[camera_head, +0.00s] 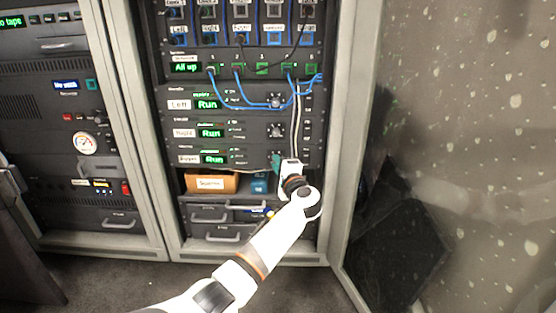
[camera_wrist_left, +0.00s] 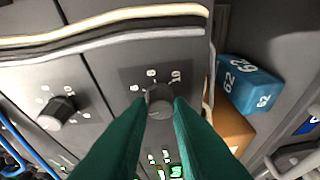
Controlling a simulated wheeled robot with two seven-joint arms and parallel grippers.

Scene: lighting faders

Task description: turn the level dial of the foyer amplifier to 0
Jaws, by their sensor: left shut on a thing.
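Three amplifiers are stacked in the middle rack, each with a green "Run" display and a dial on its right side. The lowest, the foyer amplifier (camera_head: 183,147), has a label too small to read surely. My left gripper (camera_head: 277,161) is at its right side. In the left wrist view, the green fingers (camera_wrist_left: 159,108) are shut on its grey level dial (camera_wrist_left: 159,95), one on each side. The numbers 6, 8 and 10 show around the dial; its pointer is not clear. My right gripper is not in view.
The dial of the amplifier above (camera_wrist_left: 57,113) is close by. Pale cables (camera_wrist_left: 100,25) run across the panels, and blue cables (camera_head: 245,104) hang higher up. An orange-brown box (camera_head: 211,183) and a blue block (camera_wrist_left: 250,84) sit on the shelf below.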

